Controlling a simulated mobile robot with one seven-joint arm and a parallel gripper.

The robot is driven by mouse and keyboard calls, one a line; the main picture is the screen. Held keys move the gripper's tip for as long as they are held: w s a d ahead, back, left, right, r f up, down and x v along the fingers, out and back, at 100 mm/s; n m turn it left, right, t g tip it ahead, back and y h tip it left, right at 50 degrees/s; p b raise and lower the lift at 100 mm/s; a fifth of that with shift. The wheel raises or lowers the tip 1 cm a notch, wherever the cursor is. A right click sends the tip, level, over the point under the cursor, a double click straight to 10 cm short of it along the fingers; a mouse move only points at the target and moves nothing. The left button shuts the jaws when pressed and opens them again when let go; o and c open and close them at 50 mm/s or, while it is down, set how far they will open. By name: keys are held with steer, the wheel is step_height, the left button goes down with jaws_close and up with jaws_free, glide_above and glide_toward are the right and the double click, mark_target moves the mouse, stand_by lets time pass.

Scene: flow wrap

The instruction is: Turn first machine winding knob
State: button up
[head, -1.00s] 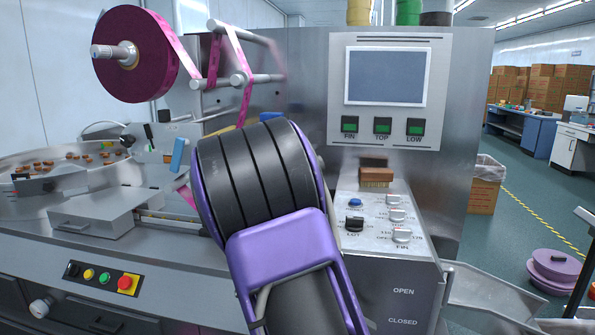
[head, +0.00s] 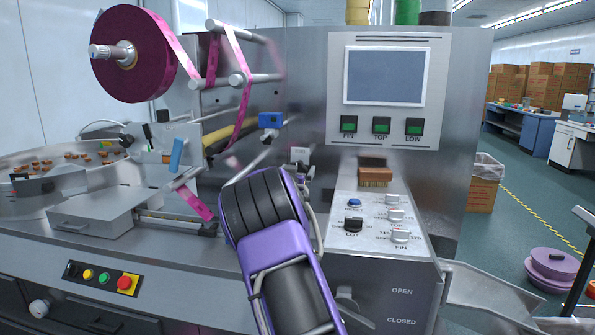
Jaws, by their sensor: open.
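The wrapping machine (head: 300,60) fills the middle of the view. Several knobs show, and I cannot tell which is the winding knob. A round pale knob (head: 40,308) sits on the lower left front. White dials (head: 394,214) and a black one (head: 353,223) are on the sloping panel. A grey knob (head: 345,303) is partly hidden by my arm beside the OPEN and CLOSED labels. My purple and black arm reaches up in front of the machine's middle. My gripper's jaws are hidden behind my wrist.
A magenta film roll (head: 135,55) with its web hangs at upper left. A brown brush (head: 375,175) stands on the sloping panel's upper edge. A button box (head: 103,279) with a red stop button is lower left. A metal chute (head: 490,290) juts out at lower right.

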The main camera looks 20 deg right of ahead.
steer(key=c, duration=1.3)
steer(key=m+b, duration=0.1)
steer(key=m, duration=0.1)
steer(key=m+b, duration=0.2)
steer(key=shift+f+m, duration=0.2)
steer(key=shift+m, duration=0.1)
steer(key=m+b, duration=0.2)
steer(key=m, duration=0.3)
steer(key=shift+r, duration=0.15)
steer(key=m, duration=0.6)
steer(key=shift+m+b, duration=0.3)
steer(key=shift+m, duration=0.1)
steer(key=m, duration=0.5)
steer(key=shift+m, duration=0.3)
